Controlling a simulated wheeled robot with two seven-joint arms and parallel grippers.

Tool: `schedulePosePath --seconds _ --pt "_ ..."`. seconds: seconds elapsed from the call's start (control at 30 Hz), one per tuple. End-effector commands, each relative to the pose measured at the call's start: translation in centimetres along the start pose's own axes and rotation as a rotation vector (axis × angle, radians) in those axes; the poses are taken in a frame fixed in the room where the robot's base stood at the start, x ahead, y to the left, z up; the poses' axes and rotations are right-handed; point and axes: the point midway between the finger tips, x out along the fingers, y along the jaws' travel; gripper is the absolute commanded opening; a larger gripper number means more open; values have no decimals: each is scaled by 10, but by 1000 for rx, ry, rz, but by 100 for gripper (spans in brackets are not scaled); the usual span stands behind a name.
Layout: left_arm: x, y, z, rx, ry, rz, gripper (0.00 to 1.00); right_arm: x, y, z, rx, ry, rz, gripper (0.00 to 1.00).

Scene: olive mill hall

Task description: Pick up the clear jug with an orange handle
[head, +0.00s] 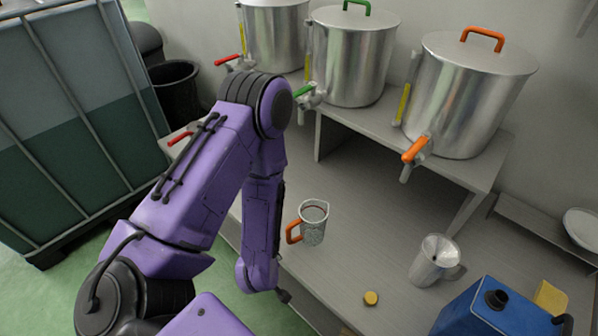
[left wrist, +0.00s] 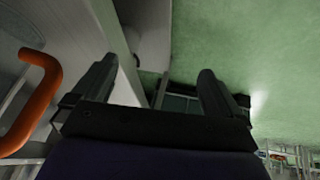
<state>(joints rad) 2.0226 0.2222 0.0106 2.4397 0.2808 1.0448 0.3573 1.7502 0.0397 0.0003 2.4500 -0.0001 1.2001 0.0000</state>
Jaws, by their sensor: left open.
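The clear jug (head: 316,226) with an orange handle (head: 293,232) stands upright on the grey bench, its handle on the left side. My left gripper (head: 284,296) hangs low near the bench's front edge, to the lower left of the jug and apart from it; the forearm hides most of it. In the left wrist view the left gripper (left wrist: 158,67) is open with nothing between its fingers. The orange handle (left wrist: 42,100) shows large at the left edge there, outside the fingers, with part of the jug (left wrist: 15,45) beside it. My right gripper is not in view.
Steel vats with red, green (head: 350,55) and orange (head: 468,85) handles and taps stand on a raised shelf behind. A metal jug (head: 432,262), a yellow lid (head: 371,298) and a blue can (head: 495,312) are to the right. The bench around the jug is clear.

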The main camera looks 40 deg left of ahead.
Motion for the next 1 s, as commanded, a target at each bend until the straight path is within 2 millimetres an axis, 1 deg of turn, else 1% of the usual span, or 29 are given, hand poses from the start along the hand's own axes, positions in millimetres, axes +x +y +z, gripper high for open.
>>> schedulePosePath --seconds 0.03,0.07,0.1,0.17,0.2,0.3,0.33,0.4,0.47,0.6,0.83,1.0 --pt "-19 25 -21 -274 1 1 100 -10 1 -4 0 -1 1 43" --pt "-28 38 -30 -451 -8 -5 100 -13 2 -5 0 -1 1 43" --pt "-42 54 -40 -697 -33 -13 100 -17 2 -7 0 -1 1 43" --pt "-66 80 -51 -1050 -97 -31 100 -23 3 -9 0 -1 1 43" --pt "-81 97 -55 -1260 -153 -49 100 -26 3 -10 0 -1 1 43" --pt "-117 132 -61 -1659 -295 -108 100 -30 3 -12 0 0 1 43" --pt "-125 140 -62 -1740 -331 -126 100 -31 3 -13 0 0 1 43" --pt "-138 153 -62 -1867 -391 -161 100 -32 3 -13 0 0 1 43" --pt "-137 158 -60 -1918 -415 -180 100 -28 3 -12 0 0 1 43" --pt "-111 164 -49 -1930 -417 -187 100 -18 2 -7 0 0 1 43" --pt "-85 173 -41 -1926 -415 -184 100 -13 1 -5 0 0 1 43" --pt "-57 183 -30 -1924 -414 -183 100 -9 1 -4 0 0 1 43"
